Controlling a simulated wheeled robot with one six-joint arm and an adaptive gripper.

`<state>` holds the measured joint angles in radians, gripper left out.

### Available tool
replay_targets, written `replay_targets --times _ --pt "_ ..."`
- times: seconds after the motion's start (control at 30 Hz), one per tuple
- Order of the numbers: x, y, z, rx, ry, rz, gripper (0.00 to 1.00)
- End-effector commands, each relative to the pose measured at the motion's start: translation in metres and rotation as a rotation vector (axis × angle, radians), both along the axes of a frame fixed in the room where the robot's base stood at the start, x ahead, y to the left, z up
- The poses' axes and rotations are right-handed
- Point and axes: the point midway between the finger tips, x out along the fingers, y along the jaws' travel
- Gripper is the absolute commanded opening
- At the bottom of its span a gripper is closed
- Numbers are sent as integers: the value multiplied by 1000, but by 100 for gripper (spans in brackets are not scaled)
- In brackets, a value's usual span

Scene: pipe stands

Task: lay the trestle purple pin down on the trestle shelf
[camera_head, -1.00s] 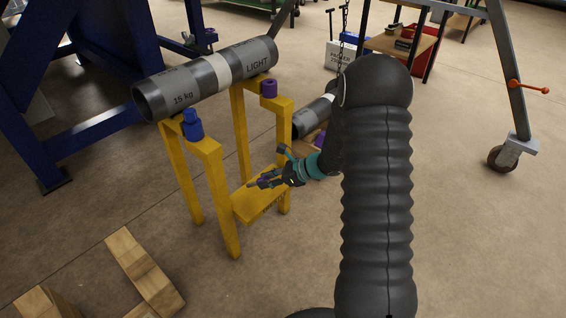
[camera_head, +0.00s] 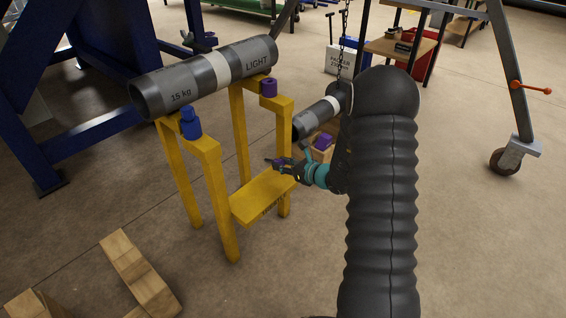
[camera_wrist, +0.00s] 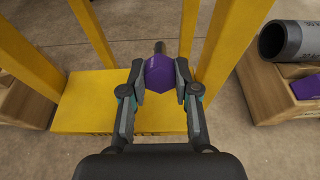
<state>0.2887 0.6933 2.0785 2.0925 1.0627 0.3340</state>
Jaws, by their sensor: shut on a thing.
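The yellow trestle (camera_head: 215,180) has a low yellow shelf (camera_head: 258,200) between its legs. My gripper (camera_head: 279,163) is near the shelf's far right end and appears higher than its surface. In the wrist view my gripper (camera_wrist: 160,72) is shut on the trestle purple pin (camera_wrist: 159,75), a purple faceted head with a dark shank pointing away. The shelf (camera_wrist: 85,116) shows below and behind the fingers in that view. The gap between pin and shelf cannot be judged exactly. In the head view the pin is too small to make out clearly.
A grey pipe (camera_head: 205,76) rests on the trestle top, beside a blue pin (camera_head: 190,124) and another purple piece (camera_head: 268,87). A second pipe (camera_head: 318,117) lies right, near a chain and a wooden block with a purple piece (camera_head: 323,141). Trestle legs flank my gripper.

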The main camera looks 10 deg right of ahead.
Motion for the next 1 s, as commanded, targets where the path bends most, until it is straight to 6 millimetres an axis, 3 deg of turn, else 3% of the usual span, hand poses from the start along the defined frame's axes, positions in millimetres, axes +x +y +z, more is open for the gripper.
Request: replay_targets --times 0.53,1.0 --pt "0 0 -61 0 -1 1 0" --pt "0 0 -71 1 -1 1 0"
